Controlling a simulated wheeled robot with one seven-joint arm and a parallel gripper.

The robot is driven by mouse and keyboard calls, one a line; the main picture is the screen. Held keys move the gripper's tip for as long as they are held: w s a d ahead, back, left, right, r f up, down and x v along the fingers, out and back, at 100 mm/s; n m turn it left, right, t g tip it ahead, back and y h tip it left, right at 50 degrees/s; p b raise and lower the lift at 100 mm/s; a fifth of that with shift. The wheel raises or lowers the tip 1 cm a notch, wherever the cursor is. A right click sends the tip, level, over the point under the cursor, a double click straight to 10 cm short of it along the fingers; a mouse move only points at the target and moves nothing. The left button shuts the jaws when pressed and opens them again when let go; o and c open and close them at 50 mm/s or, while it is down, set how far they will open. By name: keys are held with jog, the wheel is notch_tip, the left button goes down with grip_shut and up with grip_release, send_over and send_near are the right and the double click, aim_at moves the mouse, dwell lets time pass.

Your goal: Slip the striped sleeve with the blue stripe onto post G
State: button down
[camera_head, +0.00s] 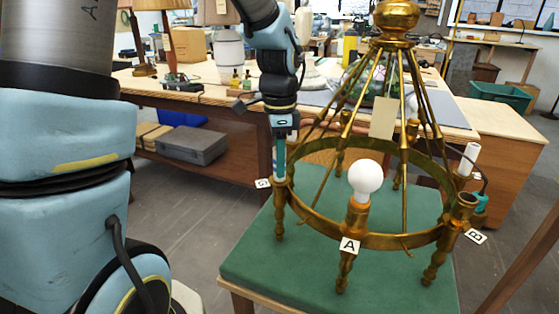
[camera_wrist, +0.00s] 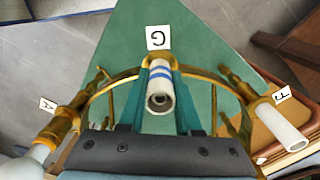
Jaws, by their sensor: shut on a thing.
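The striped sleeve (camera_wrist: 160,78) is a white tube with blue bands, held between the two teal fingers of my gripper (camera_wrist: 161,92) in the wrist view. Its open, hollow end faces the wrist camera. In the head view my gripper (camera_head: 279,157) points down, directly over post G (camera_head: 280,192) at the left of the brass ring. The G tag (camera_wrist: 158,37) lies just beyond the sleeve's far end. The sleeve lines up with the post, but the fingers hide where they meet. I cannot tell how far the sleeve is around the post.
The brass chandelier ring (camera_head: 385,240) stands on a green-topped table (camera_head: 250,262). Post A carries a white bulb (camera_head: 366,176). Slanting brass rods rise close to the right of my gripper.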

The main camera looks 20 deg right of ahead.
jog(key=c, duration=0.5)
grip_release()
notch_tip(320, 180, up, 10)
jog(key=shift+r+b, duration=0.25)
jog(key=shift+b, duration=0.1)
jog(key=a+f+n, duration=0.4)
jog(key=a+n, duration=0.2)
jog(key=a, duration=0.2)
jog(key=s+a+f+n+t, duration=0.1)
jog(key=a+f+n, duration=0.3)
jog(key=a+n, duration=0.2)
jog(key=a+f+n, duration=0.4)
jog(key=a+n, duration=0.3)
jog(key=a, duration=0.2)
jog(key=shift+s+a+t+p, duration=0.25)
jog(key=shift+a+t+p, duration=0.05)
jog(key=shift+a+p, duration=0.05)
